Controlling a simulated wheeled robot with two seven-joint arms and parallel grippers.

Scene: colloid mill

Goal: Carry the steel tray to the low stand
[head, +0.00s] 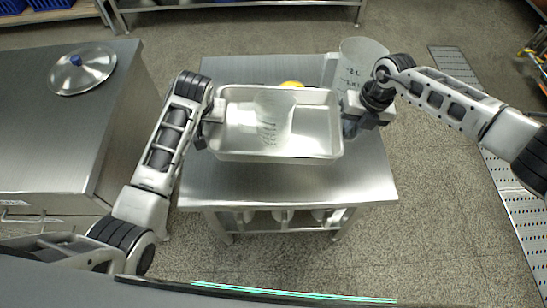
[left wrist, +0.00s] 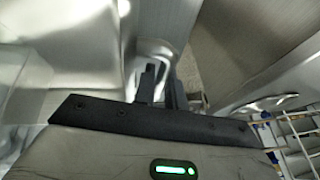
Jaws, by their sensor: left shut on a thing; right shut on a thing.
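The steel tray (head: 228,143) is a shallow rectangular pan in the middle of the head view. It is over a low steel stand (head: 290,188); whether it rests on the top or hangs just above it, I cannot tell. A clear measuring jug (head: 268,115) is inside the tray. My left gripper (head: 209,120) is shut on the tray's left end. In the left wrist view its dark fingers (left wrist: 162,84) are at the tray's edge. My right gripper (head: 347,112) is shut on the tray's right end; its fingertips are partly hidden.
A second clear jug (head: 357,62) stands on the stand behind the right gripper. A yellow thing (head: 292,84) shows behind the tray's far rim. A steel counter (head: 60,140) with a round lid (head: 82,70) is on the left. Floor to the right is partly clear.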

